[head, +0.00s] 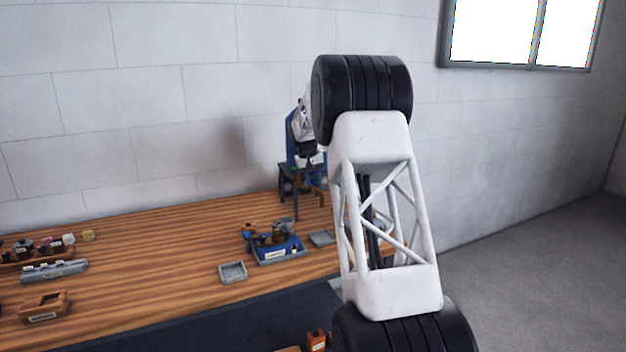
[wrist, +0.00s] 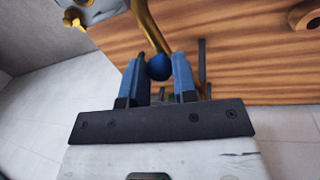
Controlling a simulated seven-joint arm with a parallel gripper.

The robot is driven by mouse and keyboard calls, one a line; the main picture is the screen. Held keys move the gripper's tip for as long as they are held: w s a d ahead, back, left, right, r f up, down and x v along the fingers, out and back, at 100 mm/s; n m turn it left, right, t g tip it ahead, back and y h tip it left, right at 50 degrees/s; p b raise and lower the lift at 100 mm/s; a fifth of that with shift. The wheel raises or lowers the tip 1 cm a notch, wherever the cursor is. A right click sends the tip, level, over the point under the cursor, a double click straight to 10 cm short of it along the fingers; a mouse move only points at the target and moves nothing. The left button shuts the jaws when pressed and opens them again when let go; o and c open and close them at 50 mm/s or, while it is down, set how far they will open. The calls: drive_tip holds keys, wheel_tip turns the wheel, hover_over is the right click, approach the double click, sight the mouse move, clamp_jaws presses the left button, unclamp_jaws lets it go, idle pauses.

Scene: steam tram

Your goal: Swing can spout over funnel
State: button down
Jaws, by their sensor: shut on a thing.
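In the wrist view my gripper (wrist: 160,60) has its two blue fingers closed around a round blue knob (wrist: 159,68). The knob sits at the end of a curved brass-coloured rod or tube (wrist: 144,22), which runs up out of the frame; what it joins is out of view. In the head view my own arm hides much of the work area, and the fingers cannot be made out. A blue and dark stand (head: 289,172) shows partly behind the arm at the back of the bench. I cannot pick out the can spout or the funnel for certain.
On the wooden bench (head: 150,255) a blue-based model (head: 281,250) stands beside a small grey tray (head: 233,272). A grey rack (head: 55,271), a wooden box (head: 44,307) and several small coloured pieces are at the left. The bench between these groups is clear.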

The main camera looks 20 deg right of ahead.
drive_tip(key=shift+a, duration=0.15)
drive_tip(key=w+a+m+g+y, duration=0.1)
drive_tip(key=w+a+m, duration=0.1)
drive_tip(key=a+m, duration=0.6)
drive_tip(key=shift+m, duration=0.6)
drive_tip(key=shift+r, duration=0.1)
idle(0.4)
drive_tip(key=c, duration=0.9)
unclamp_jaws()
